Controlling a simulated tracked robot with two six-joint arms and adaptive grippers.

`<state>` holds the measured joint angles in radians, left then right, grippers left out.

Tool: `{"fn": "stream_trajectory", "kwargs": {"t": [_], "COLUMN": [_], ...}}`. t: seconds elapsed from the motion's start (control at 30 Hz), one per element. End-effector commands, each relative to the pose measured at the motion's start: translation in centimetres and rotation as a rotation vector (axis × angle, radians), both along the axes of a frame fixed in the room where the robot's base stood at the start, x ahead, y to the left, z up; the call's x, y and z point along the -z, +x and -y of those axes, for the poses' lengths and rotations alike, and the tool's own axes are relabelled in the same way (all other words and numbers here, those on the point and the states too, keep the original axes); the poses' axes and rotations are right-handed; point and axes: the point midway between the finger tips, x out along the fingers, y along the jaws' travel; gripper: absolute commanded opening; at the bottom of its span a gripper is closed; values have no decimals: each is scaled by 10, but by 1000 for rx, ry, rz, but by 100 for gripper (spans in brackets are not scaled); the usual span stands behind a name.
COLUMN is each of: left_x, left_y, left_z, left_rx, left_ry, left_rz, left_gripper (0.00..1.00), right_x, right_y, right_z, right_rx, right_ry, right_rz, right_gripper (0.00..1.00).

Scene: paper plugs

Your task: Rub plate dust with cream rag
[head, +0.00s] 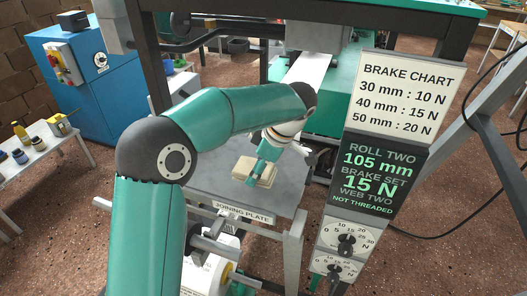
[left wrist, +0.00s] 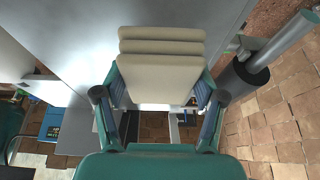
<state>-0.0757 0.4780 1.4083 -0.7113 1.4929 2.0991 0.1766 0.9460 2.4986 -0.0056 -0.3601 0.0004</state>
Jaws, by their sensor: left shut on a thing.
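The cream rag (head: 255,173) is a folded pad on the grey joining plate (head: 214,183), near its middle. My left gripper (head: 264,160) reaches down onto it from above and is shut on it. In the left wrist view the rag (left wrist: 161,75) shows its folded layers between the two fingers of my left gripper (left wrist: 160,98), with the plate (left wrist: 85,35) beyond. The rag appears to touch the plate, though its underside is hidden. I cannot make out dust on the plate. My right gripper is not in view.
A sign board with a brake chart (head: 404,95) and dials (head: 345,245) stands right of the plate. A white roll (head: 208,275) sits below the plate's front edge. A machine frame with a white web (head: 308,70) rises behind. A side table (head: 40,155) stands at left.

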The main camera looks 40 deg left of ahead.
Motion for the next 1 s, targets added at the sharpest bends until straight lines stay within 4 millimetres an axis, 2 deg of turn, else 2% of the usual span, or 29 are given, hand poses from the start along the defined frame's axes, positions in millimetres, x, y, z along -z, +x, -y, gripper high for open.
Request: {"fn": "stream_trajectory", "kwargs": {"t": [0.03,0.5,1.0], "left_x": [-9,-50,-53], "left_y": [0,-2,-3], "left_z": [-1,-4,-5], "left_rx": [-1,-10,-12], "left_ry": [0,0,1], "left_rz": [2,3,3], "left_gripper": [37,37,37], "right_x": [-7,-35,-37], "right_y": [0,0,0], "right_z": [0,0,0], "right_rx": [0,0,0], "right_ry": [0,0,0], "right_rz": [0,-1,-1], "right_gripper": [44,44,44]}}
